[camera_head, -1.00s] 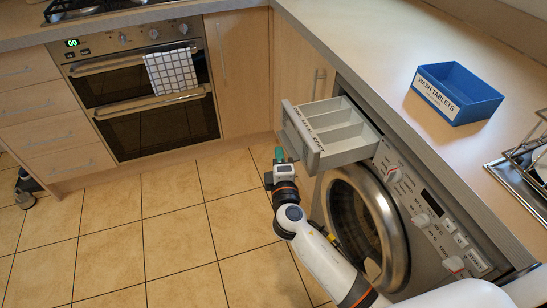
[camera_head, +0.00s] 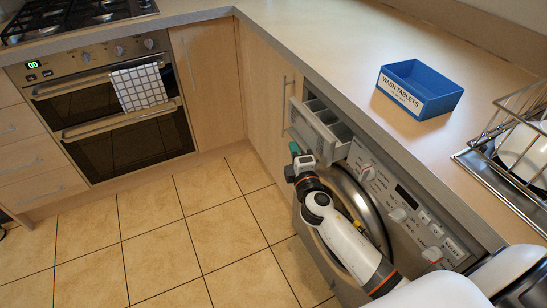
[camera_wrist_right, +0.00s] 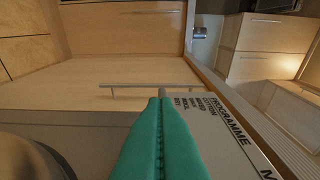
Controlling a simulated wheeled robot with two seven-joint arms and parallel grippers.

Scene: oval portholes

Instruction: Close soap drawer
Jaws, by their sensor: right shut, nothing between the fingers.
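The soap drawer (camera_head: 312,133) juts a little way out of the top left of the washing machine (camera_head: 400,205). Its grey compartments show from above, partly under the worktop edge. My right gripper (camera_head: 295,150) has its teal fingers shut and empty, at the near lower edge of the drawer front. In the right wrist view the closed fingers (camera_wrist_right: 160,103) overlap the drawer's printed front panel (camera_wrist_right: 225,125). I cannot tell whether they touch it. My left gripper is not in view.
A wooden cabinet door with a bar handle (camera_head: 284,105) stands just beside the drawer. The worktop (camera_head: 330,60) overhangs the machine and carries a blue wash tablets box (camera_head: 420,88) and a dish rack (camera_head: 515,130). The tiled floor (camera_head: 170,230) is clear.

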